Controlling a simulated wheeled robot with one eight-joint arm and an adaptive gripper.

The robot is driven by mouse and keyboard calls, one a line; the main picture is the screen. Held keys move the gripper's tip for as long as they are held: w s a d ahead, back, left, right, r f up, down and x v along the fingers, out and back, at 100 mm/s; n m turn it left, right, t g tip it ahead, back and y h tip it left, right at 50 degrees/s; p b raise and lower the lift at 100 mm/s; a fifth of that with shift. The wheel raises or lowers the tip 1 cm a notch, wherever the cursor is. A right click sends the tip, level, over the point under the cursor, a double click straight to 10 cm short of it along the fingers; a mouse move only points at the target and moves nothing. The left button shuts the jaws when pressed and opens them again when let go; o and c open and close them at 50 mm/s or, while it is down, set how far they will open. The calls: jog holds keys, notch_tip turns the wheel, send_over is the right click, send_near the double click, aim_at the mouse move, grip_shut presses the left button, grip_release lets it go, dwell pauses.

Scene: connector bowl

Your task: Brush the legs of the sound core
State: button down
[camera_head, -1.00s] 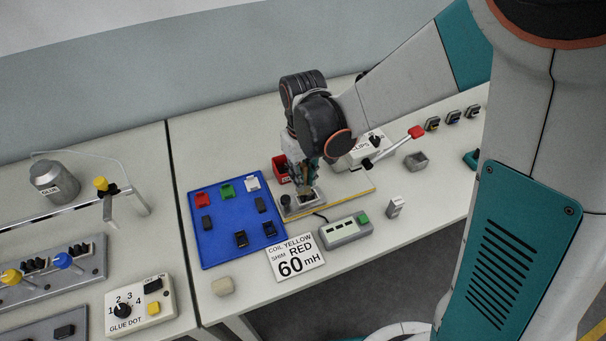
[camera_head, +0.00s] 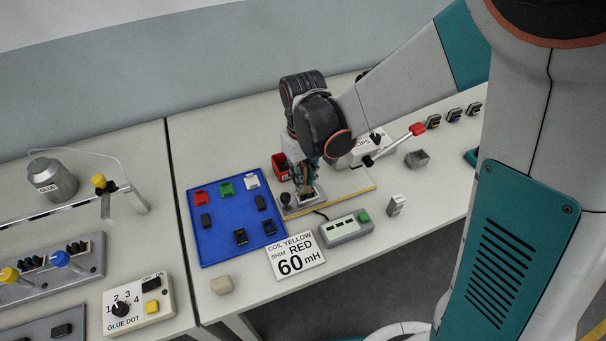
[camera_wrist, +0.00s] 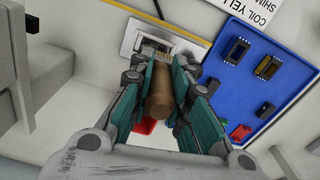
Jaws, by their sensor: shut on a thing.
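My gripper (camera_head: 304,182) is shut on a brush with a round brown wooden handle (camera_wrist: 159,97). It points down over a small grey fixture (camera_head: 290,211) at the near left end of the yellow-edged board. In the wrist view, the brush's pale bristle end (camera_wrist: 153,51) is at the fixture's light frame (camera_wrist: 131,39). Whether the bristles touch a core there is hard to tell; the brush hides much of it. Several dark cores lie on the blue mat (camera_head: 222,221), including one in front (camera_head: 240,237) and one beside it (camera_head: 269,227).
A red bin (camera_head: 281,168) stands just behind my gripper. A grey meter with a green button (camera_head: 346,229) and a "60 mH" card (camera_head: 296,257) are in front. A red-handled lever (camera_head: 417,130) is at right.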

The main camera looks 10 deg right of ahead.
jog(key=shift+f, duration=0.15)
jog(key=shift+d, duration=0.1)
jog(key=shift+w+d, duration=0.2)
jog(key=shift+d, duration=0.35)
jog(key=shift+w+d, duration=0.15)
jog(key=shift+d, duration=0.4)
jog(key=shift+a, duration=0.2)
jog(key=shift+s+a, duration=0.2)
jog(key=shift+a, duration=0.3)
jog(key=shift+s+a, duration=0.15)
jog(key=shift+a, duration=0.35)
jog(key=shift+d, duration=0.15)
jog(key=shift+w+d+b, duration=0.15)
jog(key=shift+d+b, duration=0.05)
jog(key=shift+d, duration=0.3)
jog(key=shift+w+d+b, duration=0.15)
jog(key=shift+d, duration=0.35)
jog(key=shift+a, duration=0.1)
jog(key=shift+s+a, duration=0.15)
jog(key=shift+a, duration=0.35)
jog(key=shift+s+a, duration=0.15)
jog(key=shift+a, duration=0.35)
